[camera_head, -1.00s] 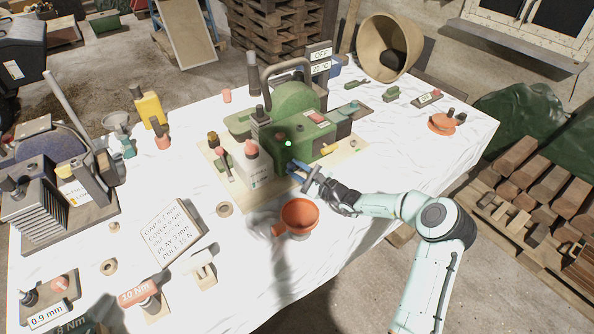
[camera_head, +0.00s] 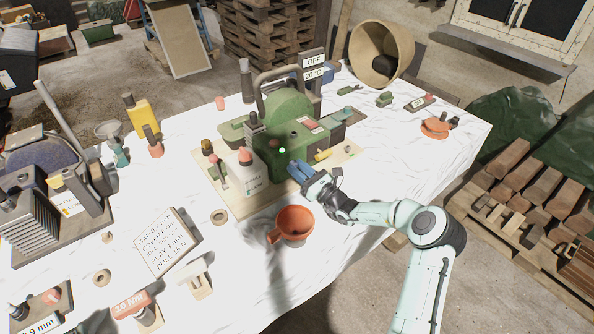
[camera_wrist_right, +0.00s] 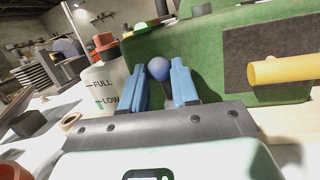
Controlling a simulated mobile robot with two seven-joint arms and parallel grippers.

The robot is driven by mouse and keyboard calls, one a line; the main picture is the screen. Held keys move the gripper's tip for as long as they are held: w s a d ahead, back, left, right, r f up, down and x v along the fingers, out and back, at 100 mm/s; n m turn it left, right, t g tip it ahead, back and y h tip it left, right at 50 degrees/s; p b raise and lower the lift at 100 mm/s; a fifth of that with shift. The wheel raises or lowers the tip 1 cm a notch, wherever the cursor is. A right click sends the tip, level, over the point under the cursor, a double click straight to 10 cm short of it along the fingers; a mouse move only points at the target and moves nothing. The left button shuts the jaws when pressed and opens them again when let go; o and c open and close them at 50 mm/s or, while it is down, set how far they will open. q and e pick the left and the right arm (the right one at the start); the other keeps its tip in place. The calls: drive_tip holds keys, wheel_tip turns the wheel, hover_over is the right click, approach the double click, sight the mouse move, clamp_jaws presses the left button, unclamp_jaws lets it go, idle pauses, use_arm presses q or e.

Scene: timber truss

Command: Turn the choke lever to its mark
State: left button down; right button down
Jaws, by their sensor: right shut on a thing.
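The green machine (camera_head: 290,108) stands on a board on the white-covered table. My right gripper (camera_head: 296,170) is at its front face. In the right wrist view, its two blue fingers (camera_wrist_right: 160,88) are shut on a round blue-grey knob (camera_wrist_right: 159,69) against the green housing (camera_wrist_right: 210,50). The knob appears to be the end of the choke lever; the rest of the lever is hidden. A bright green spot (camera_head: 282,150) shows on the machine just above the gripper; I cannot tell whether it is the lever's mark. My left gripper is not in view.
A white bottle (camera_head: 248,178) with a red cap stands just left of the gripper, marked FULL and LOW in the wrist view. A yellow cylinder (camera_wrist_right: 285,70) sticks out at the right.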

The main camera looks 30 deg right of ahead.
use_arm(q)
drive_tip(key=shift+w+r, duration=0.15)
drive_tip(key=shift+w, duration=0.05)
use_arm(e)
drive_tip(key=shift+d+r+m+h, duration=0.15)
drive_tip(key=shift+m+h, duration=0.15)
drive_tip(key=shift+m, duration=0.4)
drive_tip(key=shift+d, duration=0.1)
drive_tip(key=c, duration=0.9)
unclamp_jaws()
drive_tip(key=shift+w, duration=0.1)
drive_tip(key=shift+o, duration=0.2)
drive_tip(key=shift+s+d+f, duration=0.1)
drive_tip(key=shift+s+f, duration=0.25)
drive_tip(key=shift+s, duration=0.15)
drive_tip(key=b+v, duration=0.3)
drive_tip(key=v, duration=0.8)
drive_tip(key=shift+f, duration=0.1)
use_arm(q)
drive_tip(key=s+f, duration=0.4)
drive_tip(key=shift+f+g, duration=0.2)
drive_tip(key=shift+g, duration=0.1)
use_arm(e)
drive_tip(key=shift+s+d, duration=0.1)
drive_tip(key=shift+s, duration=0.55)
